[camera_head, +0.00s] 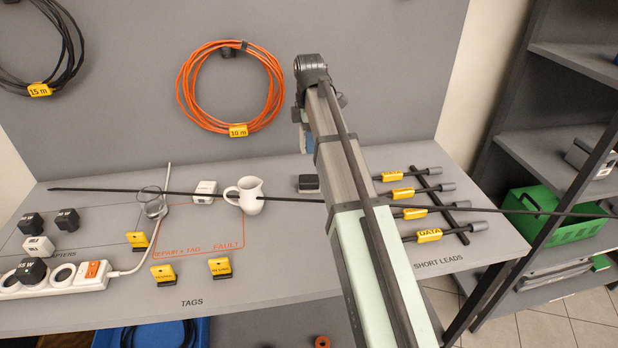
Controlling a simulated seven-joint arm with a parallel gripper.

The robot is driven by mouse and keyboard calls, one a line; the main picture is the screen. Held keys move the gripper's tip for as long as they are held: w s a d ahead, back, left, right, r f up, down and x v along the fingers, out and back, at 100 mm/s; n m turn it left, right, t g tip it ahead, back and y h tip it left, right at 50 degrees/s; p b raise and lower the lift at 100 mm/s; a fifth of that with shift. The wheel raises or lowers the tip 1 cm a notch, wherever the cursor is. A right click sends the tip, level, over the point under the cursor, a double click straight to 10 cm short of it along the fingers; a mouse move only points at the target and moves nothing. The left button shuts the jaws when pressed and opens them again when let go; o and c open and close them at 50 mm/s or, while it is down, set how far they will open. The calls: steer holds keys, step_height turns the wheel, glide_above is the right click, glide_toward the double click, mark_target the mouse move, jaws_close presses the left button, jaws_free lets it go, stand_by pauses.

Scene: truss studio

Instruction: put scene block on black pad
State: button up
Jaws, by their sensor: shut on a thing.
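My arm rises from the bottom right and bends at its top end, above the back of the grey bench. My gripper (303,118) is mostly hidden behind my arm, and its fingertips do not show clearly. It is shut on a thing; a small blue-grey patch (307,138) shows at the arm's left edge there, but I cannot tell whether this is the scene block. A black, flat-topped block (308,184) lies on the bench just left of my arm. I cannot tell whether it is the black pad.
A white jug (246,195), a white box (205,191) and a metal whisk-like tool (153,203) stand left. A power strip (60,278) and yellow tags (163,274) lie nearer. Several short leads (430,213) lie right. A thin dark rod (110,190) crosses the view. A red-outlined area (205,235) is mostly bare.

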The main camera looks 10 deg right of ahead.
mark_target(309, 178)
steer(key=shift+f, duration=5.1)
steer(key=shift+f, duration=0.15)
steer(key=o, duration=1.1)
step_height(309, 178, up, 12)
steer(key=shift+r, duration=0.15)
